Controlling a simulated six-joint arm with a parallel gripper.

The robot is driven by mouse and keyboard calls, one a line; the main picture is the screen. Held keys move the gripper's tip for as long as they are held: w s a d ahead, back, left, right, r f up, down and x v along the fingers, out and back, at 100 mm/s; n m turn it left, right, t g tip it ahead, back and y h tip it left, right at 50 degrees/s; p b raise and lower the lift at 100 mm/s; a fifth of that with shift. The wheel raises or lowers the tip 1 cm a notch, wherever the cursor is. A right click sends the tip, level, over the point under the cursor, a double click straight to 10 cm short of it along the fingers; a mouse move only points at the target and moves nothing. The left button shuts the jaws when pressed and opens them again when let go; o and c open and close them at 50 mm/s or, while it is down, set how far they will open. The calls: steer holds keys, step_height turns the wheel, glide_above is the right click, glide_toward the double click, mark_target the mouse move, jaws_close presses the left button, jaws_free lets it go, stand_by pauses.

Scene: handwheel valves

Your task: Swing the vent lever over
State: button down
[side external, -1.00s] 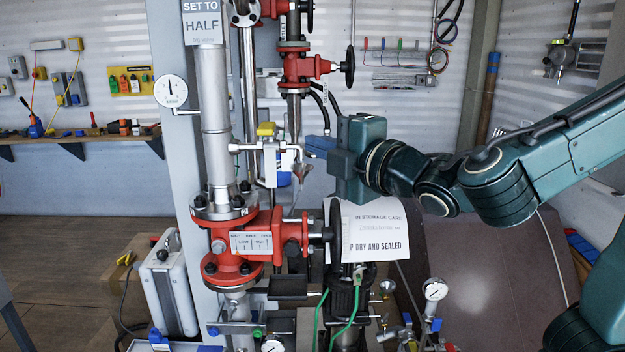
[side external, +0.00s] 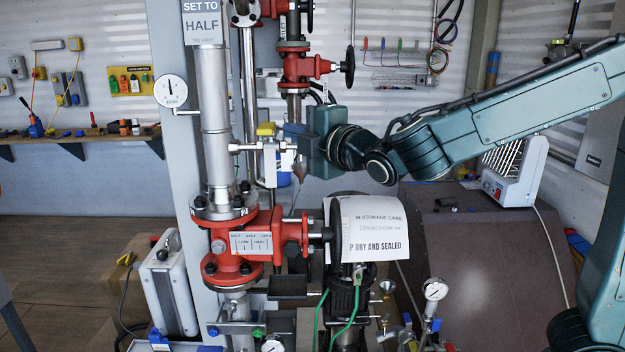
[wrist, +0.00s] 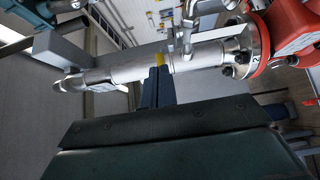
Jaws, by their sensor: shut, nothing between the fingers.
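A small yellow handle (side external: 266,129), which looks like the vent lever, sits on top of a small valve on a side branch right of the grey vertical pipe. My gripper (side external: 288,131) is to its right at about the same height, with its blue fingers shut and empty and pointing left. In the wrist view the shut fingers (wrist: 159,76) point at a yellow patch (wrist: 160,58) in front of the silver pipe. The fingertips are very close to the handle; I cannot tell whether they touch. The handle's far side is hidden.
The large red handwheel valve (side external: 233,247) stands below left on the grey pipe (side external: 214,110). Another red valve (side external: 300,67) is above my gripper. A dial gauge (side external: 170,91) is at the left. A paper-draped pump (side external: 368,230) stands below the arm.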

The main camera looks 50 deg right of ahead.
steer(key=shift+w+d, duration=0.1)
steer(key=shift+d, duration=0.6)
stand_by(1.6)
steer(key=s+a, duration=0.1)
steer(key=s, duration=1.2)
steer(key=shift+s+a, duration=0.15)
steer(key=shift+s, duration=0.25)
steer(key=c, duration=2)
jaws_free()
steer(key=o, duration=0.4)
steer(key=shift+w, duration=0.1)
steer(key=shift+o, duration=0.6)
steer(key=shift+w+a, duration=0.1)
steer(key=shift+w, duration=0.1)
steer(key=w+a+n+y, duration=0.1)
steer(key=w+a, duration=0.1)
steer(key=w, duration=0.4)
steer(key=shift+w+y, duration=0.25)
steer(key=shift+y, duration=0.15)
